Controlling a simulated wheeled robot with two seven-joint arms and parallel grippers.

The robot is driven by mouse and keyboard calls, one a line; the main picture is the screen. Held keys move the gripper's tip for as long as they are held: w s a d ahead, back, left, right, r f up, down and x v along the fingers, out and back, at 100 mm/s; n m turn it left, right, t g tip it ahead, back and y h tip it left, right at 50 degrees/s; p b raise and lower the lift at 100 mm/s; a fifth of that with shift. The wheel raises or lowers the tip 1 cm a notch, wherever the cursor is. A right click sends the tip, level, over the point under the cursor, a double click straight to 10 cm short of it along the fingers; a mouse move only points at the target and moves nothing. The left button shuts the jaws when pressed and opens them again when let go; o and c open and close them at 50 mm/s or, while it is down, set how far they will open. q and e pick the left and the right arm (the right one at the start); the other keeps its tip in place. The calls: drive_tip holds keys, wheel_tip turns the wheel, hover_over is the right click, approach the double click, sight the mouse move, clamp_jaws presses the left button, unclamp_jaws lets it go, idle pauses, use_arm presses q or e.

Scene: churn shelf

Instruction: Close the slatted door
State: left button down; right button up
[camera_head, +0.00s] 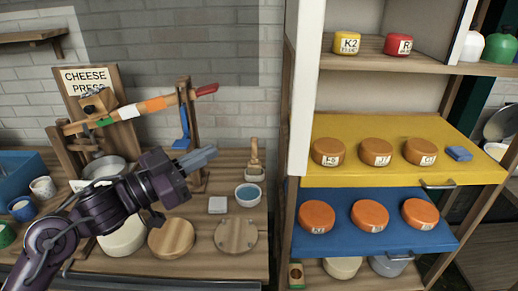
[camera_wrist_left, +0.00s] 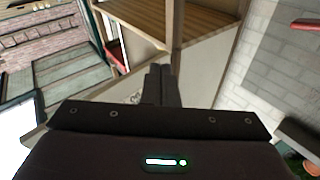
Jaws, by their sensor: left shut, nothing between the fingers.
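No slats can be made out on any door in the head view. A white upright panel (camera_head: 307,90), seen nearly edge-on, stands at the left front of the shelf unit; I cannot tell whether it is the slatted door. A second white panel (camera_head: 464,30) shows at the upper right of the unit. My left gripper (camera_head: 205,155) is shut and empty, above the bench and left of the shelf unit, apart from both panels. In the left wrist view its closed fingers (camera_wrist_left: 161,85) point toward pale boards. My right gripper is not in view.
A yellow shelf (camera_head: 330,125) and a blue shelf (camera_head: 300,240) carry orange cheeses. The cheese press (camera_head: 140,108) stands behind my left arm. Open air lies between my gripper and the unit.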

use_arm(q)
drive_tip(key=s+a+r+m+g+h, duration=0.25)
drive_tip(key=s+r+m+g, duration=0.55)
drive_tip(key=s+r+g, duration=0.55)
drive_tip(key=s+d+f+g+p, duration=0.1)
drive_tip(key=d+p, duration=0.5)
drive_tip(key=d, duration=0.7)
drive_tip(key=shift+s+f, duration=0.3)
drive_tip(key=shift+s, duration=0.4)
